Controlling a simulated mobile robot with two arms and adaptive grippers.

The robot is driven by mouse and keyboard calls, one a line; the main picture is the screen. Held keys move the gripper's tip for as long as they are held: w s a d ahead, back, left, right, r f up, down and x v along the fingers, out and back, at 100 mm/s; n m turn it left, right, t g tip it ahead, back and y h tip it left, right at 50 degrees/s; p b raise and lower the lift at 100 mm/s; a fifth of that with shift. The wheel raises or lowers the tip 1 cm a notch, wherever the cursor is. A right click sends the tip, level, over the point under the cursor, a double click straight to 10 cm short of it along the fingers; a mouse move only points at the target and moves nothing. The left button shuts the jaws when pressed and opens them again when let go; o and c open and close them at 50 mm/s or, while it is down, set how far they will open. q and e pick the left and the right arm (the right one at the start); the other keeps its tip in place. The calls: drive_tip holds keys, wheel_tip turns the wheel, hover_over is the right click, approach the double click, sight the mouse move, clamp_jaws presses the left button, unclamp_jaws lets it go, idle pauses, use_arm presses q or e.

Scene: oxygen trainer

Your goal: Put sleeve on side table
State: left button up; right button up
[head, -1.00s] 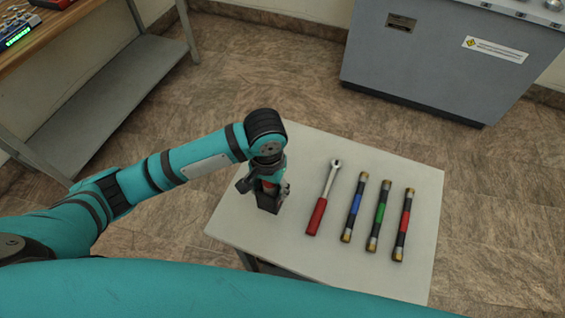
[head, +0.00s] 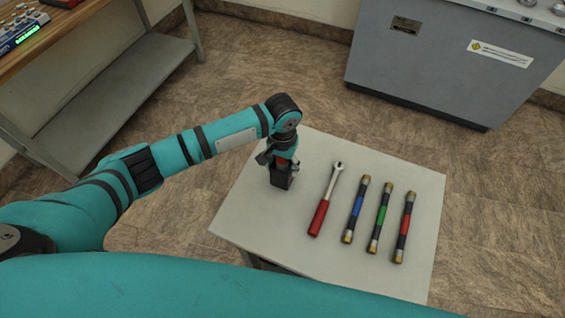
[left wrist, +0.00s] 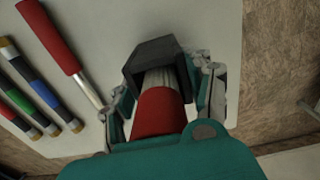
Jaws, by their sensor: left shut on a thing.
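The sleeve (head: 281,181) is in my left gripper (head: 282,163), above the far left part of the side table (head: 245,220). In the left wrist view the sleeve (left wrist: 157,112) shows a red band, a ribbed grey part and a dark angular end. The fingers of my left gripper (left wrist: 163,92) are shut around it, one on each side. The dark end points to the table top. I cannot tell whether it touches the table or hangs just above. My right gripper is not in view.
The table's near left is clear. A grey cabinet (head: 430,65) and a wooden bench (head: 90,30) stand farther off.

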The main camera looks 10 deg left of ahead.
use_arm(q)
drive_tip(key=o, duration=1.2)
drive_tip(key=shift+f, duration=0.1)
wheel_tip(320, 180, up, 12)
drive_tip(key=shift+r+b, duration=0.15)
drive_tip(key=shift+b, duration=0.2)
drive_tip(key=shift+s, duration=0.1)
